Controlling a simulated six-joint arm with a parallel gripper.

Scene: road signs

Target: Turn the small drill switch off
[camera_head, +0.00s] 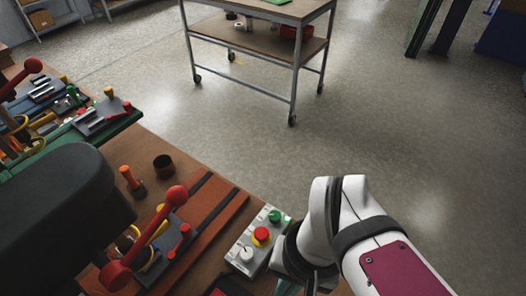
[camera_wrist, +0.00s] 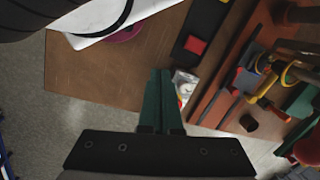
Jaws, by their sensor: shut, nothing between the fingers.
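A grey control box (camera_head: 232,259) lies on the brown bench in the head view. It carries a green button (camera_head: 274,215), a red mushroom button (camera_head: 262,234) on a yellow ring, and a white knob (camera_head: 247,254) with a dark mark. I cannot tell for sure which of these is the drill switch. In the wrist view, part of the box (camera_wrist: 184,77) shows right beside my green fingers, which hide the rest. My gripper (camera_wrist: 160,73) is shut and empty, its tips close to the box; contact cannot be told. In the head view my wrist largely hides it.
A red-knobbed lever (camera_head: 175,195) belongs to a machine left of the box. A dark cup (camera_head: 163,166) and an orange-handled item (camera_head: 130,180) stand behind it. A red square (camera_wrist: 195,46) lies on a black part near my fingers. A wheeled cart (camera_head: 262,45) stands away on open floor.

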